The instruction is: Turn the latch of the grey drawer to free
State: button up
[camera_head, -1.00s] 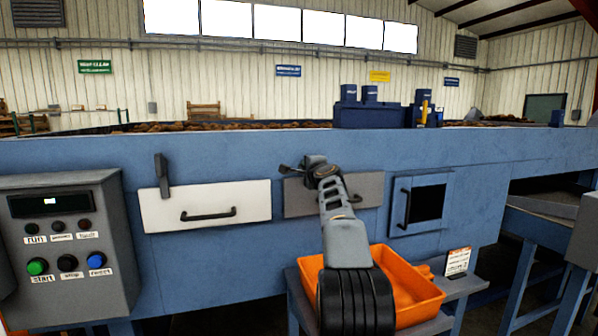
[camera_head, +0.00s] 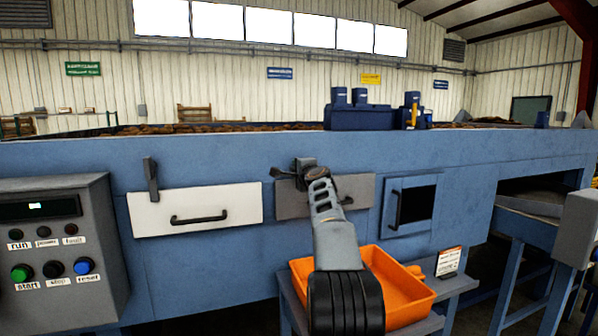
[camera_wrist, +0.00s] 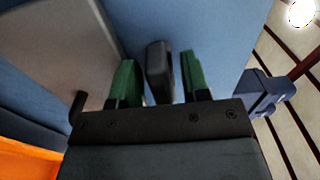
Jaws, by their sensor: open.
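The grey drawer (camera_head: 356,187) is closed in the blue machine wall, partly hidden by my arm in the head view. It also shows in the wrist view (camera_wrist: 62,48), with its dark handle (camera_wrist: 79,104). My gripper (camera_head: 303,170) is at the drawer's upper left corner. In the wrist view my gripper (camera_wrist: 160,78) is open, with its green fingers on either side of the dark latch (camera_wrist: 158,70). A gap shows between the latch and the right finger; contact on the left is unclear. The latch's angle is hard to tell.
The white drawer (camera_head: 155,215), with an upright dark latch (camera_head: 151,180), is to the left. The control box (camera_head: 48,240) stands at far left. An orange tray (camera_head: 408,310) sits below my arm. A dark-windowed hatch (camera_head: 391,211) is to the right.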

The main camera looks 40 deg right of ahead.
jog(key=b+v, duration=0.6)
jog(key=v, duration=0.7)
jog(key=shift+s, duration=0.4)
jog(key=shift+a, duration=0.2)
jog(key=s+a+f+n+g+y+p, duration=0.15)
jog(key=a+f+n+g+y, duration=0.3)
jog(key=f, duration=0.55)
jog(key=s+a+f+n+g+y, duration=0.1)
jog(key=s+a+f+n+g, duration=0.15)
jog(key=a+f+n, duration=0.6)
jog(key=s+a+f+n+g+p, duration=0.3)
jog(key=s+a+f+n, duration=0.1)
jog(key=s+a, duration=0.3)
jog(key=s+a+f+n+g+p, duration=0.3)
jog(key=s+a+f, duration=0.3)
jog(key=a, duration=0.5)
jog(key=s+n+p, duration=0.1)
jog(key=s, duration=0.1)
jog(key=shift+s+a+f+n, duration=0.15)
jog(key=shift+s+f+n, duration=0.1)
jog(key=shift+s+n, duration=0.15)
